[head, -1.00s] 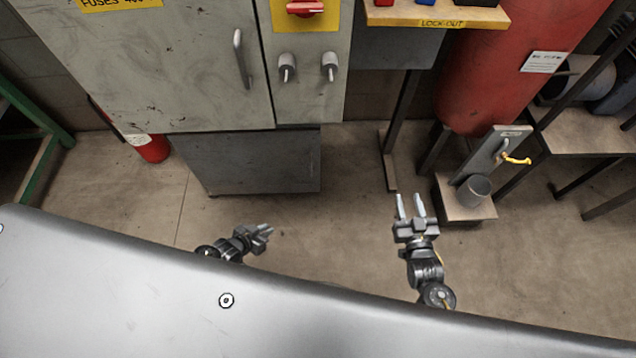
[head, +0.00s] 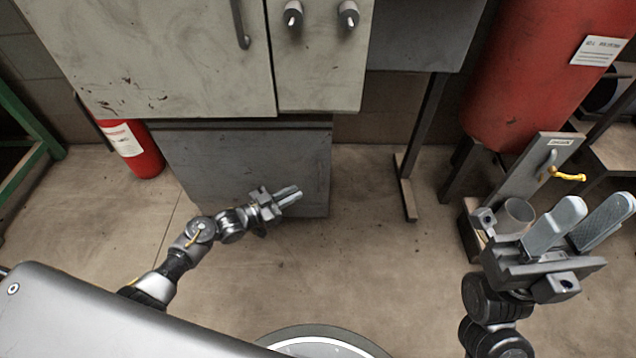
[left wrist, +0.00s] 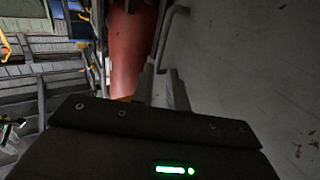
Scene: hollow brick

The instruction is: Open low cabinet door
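A grey, scuffed metal cabinet door (head: 160,60) fills the upper left of the head view and looks shut. Its vertical bar handle (head: 240,25) is near the door's right edge and is cut off by the top of the picture. In the left wrist view the handle (left wrist: 164,38) stands out from the pale door (left wrist: 245,70), beyond the fingers. My left gripper (head: 292,195) is in front of the dark cabinet base, apart from the handle, with its fingers parted and empty. My right gripper (head: 595,215) is open and empty at the right.
A dark plinth (head: 220,165) is under the cabinet. A red extinguisher (head: 135,150) stands at its left. A large red tank (head: 540,70) and a small stand with a yellow-handled lever (head: 567,174) and metal cup (head: 514,215) are at the right. The middle floor (head: 360,260) is clear.

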